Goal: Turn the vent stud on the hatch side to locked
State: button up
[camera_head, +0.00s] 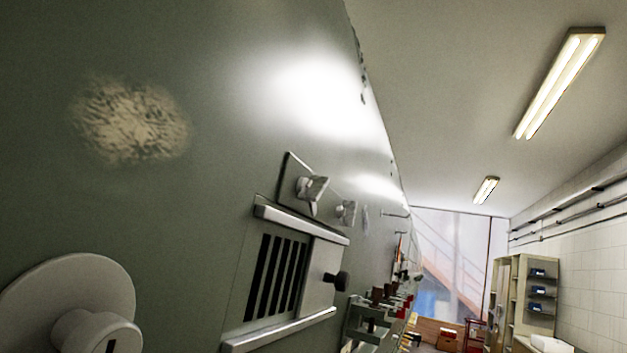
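A vent with dark vertical slots (277,276) sits on the green fuselage skin (200,210), between two pale rails. A sliding cover with a black knob (337,281) is at its right and leaves the slots uncovered. Just above the vent, a pale wing-shaped stud (311,188) stands on a small square plate. A second similar stud (346,211) is farther along to the right. I cannot tell which stud is on the hatch side, or whether either is locked. My gripper does not show in this view.
A large round pale disc with a protruding knob (85,300) is close at the lower left. A bare, scuffed patch (130,120) marks the skin. Several fittings crowd the skin beyond the vent. Shelves (525,290) stand far right; open room lies right of the skin.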

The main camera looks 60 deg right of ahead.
aim_at(311, 190)
jog(key=z, duration=0.05)
jog(key=k, duration=1.5)
jog(key=z, duration=1)
jog(key=i, duration=1)
jog(key=u, duration=0.05)
